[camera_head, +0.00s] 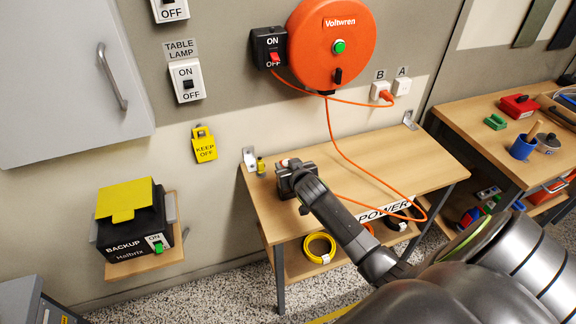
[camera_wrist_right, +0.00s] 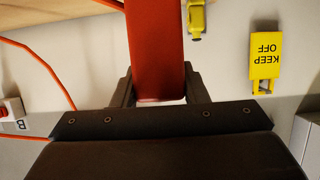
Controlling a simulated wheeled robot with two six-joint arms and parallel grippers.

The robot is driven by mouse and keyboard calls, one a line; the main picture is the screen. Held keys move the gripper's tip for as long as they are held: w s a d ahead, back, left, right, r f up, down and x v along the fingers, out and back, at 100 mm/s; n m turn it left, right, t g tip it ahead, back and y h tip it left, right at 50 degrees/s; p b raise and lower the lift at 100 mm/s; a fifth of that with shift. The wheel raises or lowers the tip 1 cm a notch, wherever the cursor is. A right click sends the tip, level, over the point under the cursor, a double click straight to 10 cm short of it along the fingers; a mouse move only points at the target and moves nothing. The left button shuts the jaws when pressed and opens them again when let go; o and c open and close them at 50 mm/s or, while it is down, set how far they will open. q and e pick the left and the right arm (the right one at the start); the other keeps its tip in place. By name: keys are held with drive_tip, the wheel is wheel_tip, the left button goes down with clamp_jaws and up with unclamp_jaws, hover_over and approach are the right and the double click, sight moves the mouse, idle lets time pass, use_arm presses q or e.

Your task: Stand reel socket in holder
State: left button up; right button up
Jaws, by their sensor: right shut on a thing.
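My right gripper (camera_head: 292,172) is low over the left part of the wooden table top. In the right wrist view it is shut on an orange-red block (camera_wrist_right: 155,45), which I take to be the reel socket. In the head view the gripper hides nearly all of this block. The orange reel (camera_head: 327,45) hangs on the wall, and its orange cord (camera_head: 345,150) runs down across the table. A small yellow piece (camera_head: 260,166), perhaps the holder, stands left of the gripper, apart from it; it also shows in the right wrist view (camera_wrist_right: 196,20). My left gripper is out of view.
Wall sockets A (camera_head: 401,86) and B (camera_head: 380,91) are behind the table; B has an orange plug. A metal bracket (camera_head: 249,159) is at the table's back left. A yellow KEEP OFF tag (camera_head: 204,146) hangs left. The table's right part (camera_head: 420,160) is mostly clear.

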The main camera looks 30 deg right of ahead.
drive_tip(key=shift+f+b, duration=1.35)
drive_tip(key=shift+f, duration=0.5)
drive_tip(key=shift+r+p, duration=0.1)
drive_tip(key=shift+p, duration=0.2)
idle(1.0)
idle(0.5)
drive_tip(key=o, duration=1.2)
drive_tip(key=shift+c, duration=0.2)
drive_tip(key=shift+s, duration=0.15)
drive_tip(key=v, duration=1.7)
drive_tip(key=shift+b, duration=0.45)
drive_tip(key=shift+s+a, duration=0.1)
drive_tip(key=shift+a, duration=0.05)
